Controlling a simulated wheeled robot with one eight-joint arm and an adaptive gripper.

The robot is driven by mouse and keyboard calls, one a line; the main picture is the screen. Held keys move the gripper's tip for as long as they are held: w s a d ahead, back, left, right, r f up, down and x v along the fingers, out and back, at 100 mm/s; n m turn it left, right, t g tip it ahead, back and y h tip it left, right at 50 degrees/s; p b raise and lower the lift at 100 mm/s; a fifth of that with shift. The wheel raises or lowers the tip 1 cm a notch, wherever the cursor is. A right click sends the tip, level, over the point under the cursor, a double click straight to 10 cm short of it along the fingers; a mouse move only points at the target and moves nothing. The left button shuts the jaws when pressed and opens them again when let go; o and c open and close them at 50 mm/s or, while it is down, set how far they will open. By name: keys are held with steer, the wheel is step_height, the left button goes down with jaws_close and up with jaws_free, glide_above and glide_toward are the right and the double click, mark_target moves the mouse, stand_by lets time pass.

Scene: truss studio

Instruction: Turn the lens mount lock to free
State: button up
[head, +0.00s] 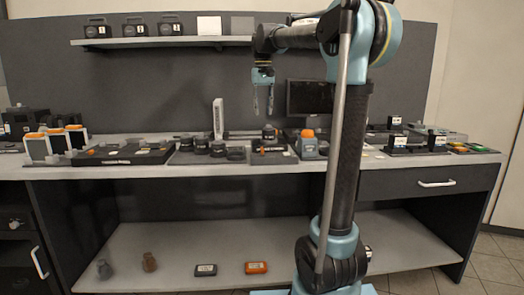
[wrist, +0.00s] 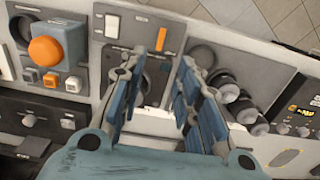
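A dark lens mount fixture stands mid-counter in the head view (head: 271,150), with a round black part on top and an orange mark at its front. In the wrist view what looks like the same fixture shows a grey plate (wrist: 129,30) with a white tile and an orange bar (wrist: 163,38). A dark round part lies partly hidden behind my fingers, and I cannot read the lock's position. My gripper (head: 263,110) hangs above the counter, apart from the fixture. Its fingers also show in the wrist view (wrist: 164,82); they are spread, with nothing between them.
A grey box with an orange button (head: 309,147) stands right of the fixture, and several black lenses (head: 201,147) stand left. A white upright block (head: 218,118) and a monitor (head: 308,98) are behind. A shelf (head: 160,42) with cases hangs above left.

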glide_toward(262, 148)
step_height(262, 148, down, 10)
steer(key=shift+w+r, duration=0.1)
steer(key=shift+w, duration=0.05)
stand_by(0.6)
jaws_close()
